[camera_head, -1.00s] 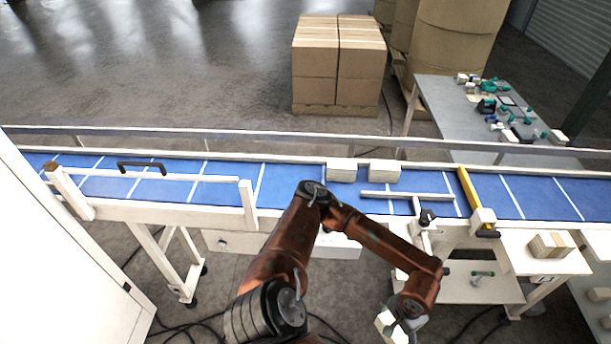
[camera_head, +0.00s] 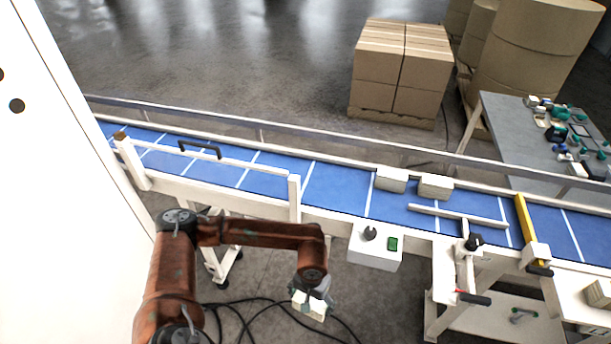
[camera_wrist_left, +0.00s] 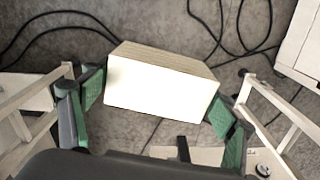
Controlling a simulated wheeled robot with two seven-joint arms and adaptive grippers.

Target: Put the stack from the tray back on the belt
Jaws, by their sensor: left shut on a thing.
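My left gripper (camera_head: 314,296) is shut on a cream block-like stack (camera_head: 308,308), held in the air in front of the belt, above the floor. In the left wrist view the stack (camera_wrist_left: 160,85) sits between the green finger pads of the gripper (camera_wrist_left: 165,100). The blue belt (camera_head: 335,190) with white cross lines runs behind the arm. Two similar stacks, a left one (camera_head: 391,180) and a right one (camera_head: 435,188), stand side by side on it. Another stack (camera_head: 598,293) shows at the right edge; I cannot tell if a tray is under it. My right gripper is not in view.
A white guide rail (camera_head: 458,216) and a yellow bar (camera_head: 525,218) lie at the belt's right part. A white control box (camera_head: 375,247) hangs on the front side. A black handle (camera_head: 199,148) is at the left. Cables (camera_head: 260,305) lie on the floor below the gripper.

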